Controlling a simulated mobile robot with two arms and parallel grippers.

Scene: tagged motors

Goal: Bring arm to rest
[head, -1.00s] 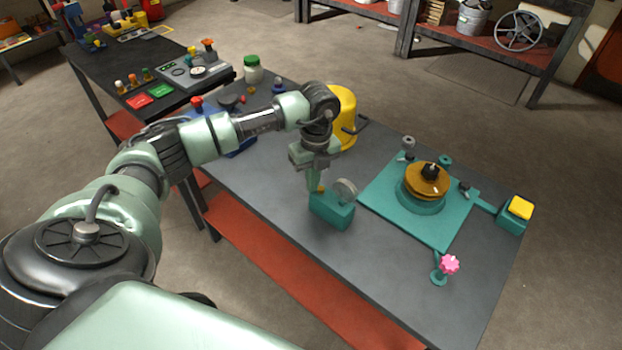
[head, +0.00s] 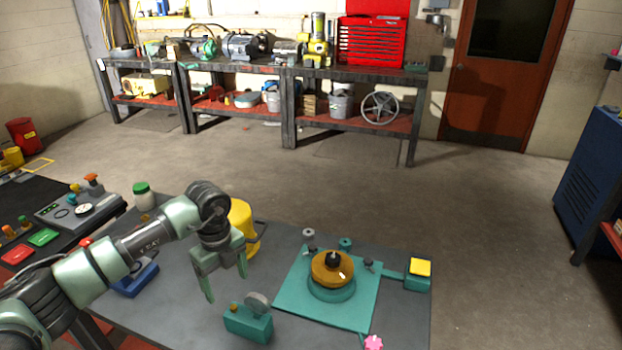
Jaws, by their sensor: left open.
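My left arm reaches in from the left over the grey workbench (head: 190,318). My left gripper (head: 228,284) points down above the bench, open, with nothing between its fingers. It is just behind and left of a small teal block with a grey disc (head: 248,323), and apart from it. To its right is a teal plate (head: 292,290) with a round orange-brown part (head: 332,268) on a teal ring. A yellow cylinder (head: 241,222) stands behind the gripper, partly hidden by my arm. My right gripper is not in view.
A yellow-topped teal box (head: 420,267) and a pink knob (head: 373,342) sit at the right. A white jar with green lid (head: 143,195) and a blue item (head: 136,281) are near my arm. Open floor lies behind, before shelving (head: 240,72).

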